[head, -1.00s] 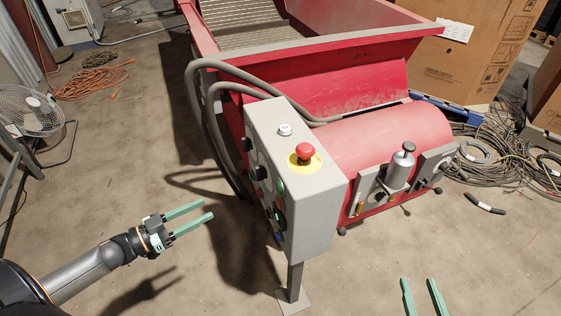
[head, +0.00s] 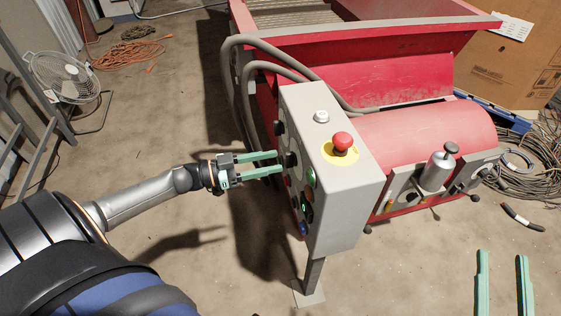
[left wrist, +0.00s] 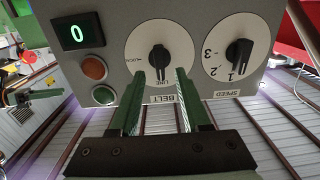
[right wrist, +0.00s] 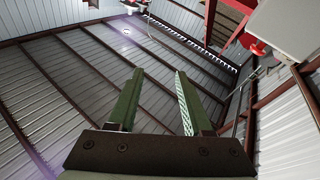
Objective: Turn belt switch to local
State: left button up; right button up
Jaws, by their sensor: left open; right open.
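The belt switch (left wrist: 159,60) is a black knob on a round white dial, shown upside down in the left wrist view. Its pointer is toward LINE, and a partly hidden LOCAL label lies to the left on the dial. In the head view the knob (head: 291,159) is on the side face of the grey control box (head: 345,205). My left gripper (head: 279,162) is open, its fingertips close to the knob; in the left wrist view they stand either side of it. Contact cannot be told. My right gripper (head: 503,254) is open and empty at the lower right.
The speed knob (left wrist: 238,58) sits beside the belt dial. A digital display (left wrist: 78,31) and orange and green buttons are on its other side. A red emergency stop (head: 342,142) tops the box.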

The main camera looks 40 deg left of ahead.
aim_at(289, 159)
pick_arm(q)
jog(key=shift+x, duration=1.55)
pick_arm(e)
jog(key=shift+s+a+r+n+t+y, duration=0.15)
jog(key=shift+r+t+y, duration=0.1)
jog(key=shift+r, duration=0.35)
jog(key=shift+s+r+n+t+y, duration=0.15)
jog(key=shift+s+r+n+t, duration=0.05)
jog(key=shift+r, duration=0.35)
jog(key=shift+s+a+r+n+t+y, duration=0.15)
jog(key=shift+r+t+y, duration=0.1)
jog(key=shift+r, duration=0.35)
jog(key=shift+d, duration=0.1)
pick_arm(q)
grip_shut()
